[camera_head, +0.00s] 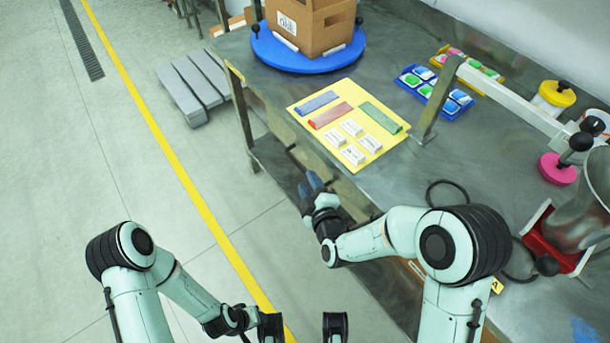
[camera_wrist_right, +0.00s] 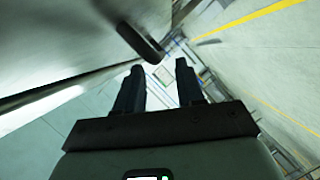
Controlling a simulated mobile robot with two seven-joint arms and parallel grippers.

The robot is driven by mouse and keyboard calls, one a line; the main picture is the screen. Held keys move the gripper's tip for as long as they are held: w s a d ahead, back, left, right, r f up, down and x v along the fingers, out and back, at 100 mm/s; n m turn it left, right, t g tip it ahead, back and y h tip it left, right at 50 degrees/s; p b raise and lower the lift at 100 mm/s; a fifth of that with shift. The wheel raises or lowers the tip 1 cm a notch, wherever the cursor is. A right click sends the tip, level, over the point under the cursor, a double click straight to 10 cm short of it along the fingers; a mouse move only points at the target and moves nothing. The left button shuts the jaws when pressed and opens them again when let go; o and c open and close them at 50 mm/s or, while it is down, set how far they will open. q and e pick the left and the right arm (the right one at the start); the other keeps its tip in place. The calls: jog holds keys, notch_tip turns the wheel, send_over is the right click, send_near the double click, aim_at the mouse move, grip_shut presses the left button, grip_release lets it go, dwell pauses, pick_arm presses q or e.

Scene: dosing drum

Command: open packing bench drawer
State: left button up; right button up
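The packing bench (camera_head: 400,185) is a grey metal table, and its front side runs below the yellow mat. The drawer front is mostly hidden in the head view by my right arm. In the right wrist view a dark bar handle (camera_wrist_right: 140,42) stands off a grey metal face (camera_wrist_right: 60,45). My right gripper (camera_head: 309,184) is beside the bench front, below the top. Its fingers (camera_wrist_right: 160,68) are apart and empty, with the handle's end just past the tips. Whether they touch it, I cannot tell. My left gripper (camera_head: 303,326) is open and empty at the bottom, over the floor.
A yellow mat (camera_head: 330,90) with coloured bars and white boxes lies on the bench. A cardboard box (camera_head: 310,25) stands on a blue turntable (camera_head: 300,55). A blue tray (camera_head: 435,92), a metal arm and a hopper (camera_head: 585,210) are rightward. The floor at left is mostly clear.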

aim_at(304, 173)
pick_arm(q)
jog(key=shift+w+a+f, duration=0.2)
jog(key=shift+w+f, duration=0.05)
jog(key=shift+w, duration=0.15)
pick_arm(e)
jog(key=shift+x, duration=2)
grip_shut()
jog(key=shift+s, duration=0.1)
